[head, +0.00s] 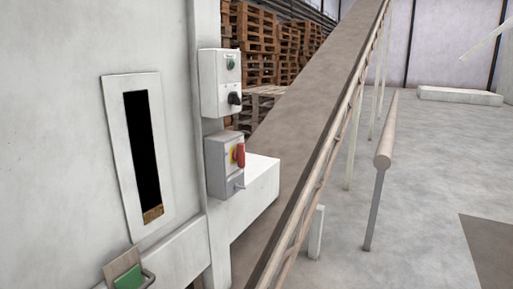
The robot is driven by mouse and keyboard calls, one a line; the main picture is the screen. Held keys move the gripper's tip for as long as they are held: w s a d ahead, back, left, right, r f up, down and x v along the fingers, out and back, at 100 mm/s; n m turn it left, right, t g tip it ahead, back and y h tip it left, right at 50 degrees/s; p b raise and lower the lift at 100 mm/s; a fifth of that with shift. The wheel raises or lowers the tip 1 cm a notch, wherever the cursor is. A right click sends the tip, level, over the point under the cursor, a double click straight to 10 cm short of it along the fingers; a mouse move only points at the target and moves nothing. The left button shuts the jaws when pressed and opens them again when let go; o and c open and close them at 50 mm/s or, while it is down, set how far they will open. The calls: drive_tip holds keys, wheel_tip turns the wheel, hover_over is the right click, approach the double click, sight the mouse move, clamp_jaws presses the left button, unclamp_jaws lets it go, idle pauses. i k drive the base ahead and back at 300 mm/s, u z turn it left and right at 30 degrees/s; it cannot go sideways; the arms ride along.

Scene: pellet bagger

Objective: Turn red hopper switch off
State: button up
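The handle looks upright. A small metal piece (239,187) sticks out low on the same box. My gripper is not in the head view, so its state does not show.
A white box with a green button (230,64) and a black knob (234,98) is above the switch box. A sloping conveyor (315,105) with a rail runs right of it. A post with a roller (385,155) stands on the floor. Open floor (415,200) lies at right.

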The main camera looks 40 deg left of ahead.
sight(239, 153)
drive_tip(key=u, duration=0.7)
drive_tip(key=i, duration=0.9)
drive_tip(key=u, duration=0.75)
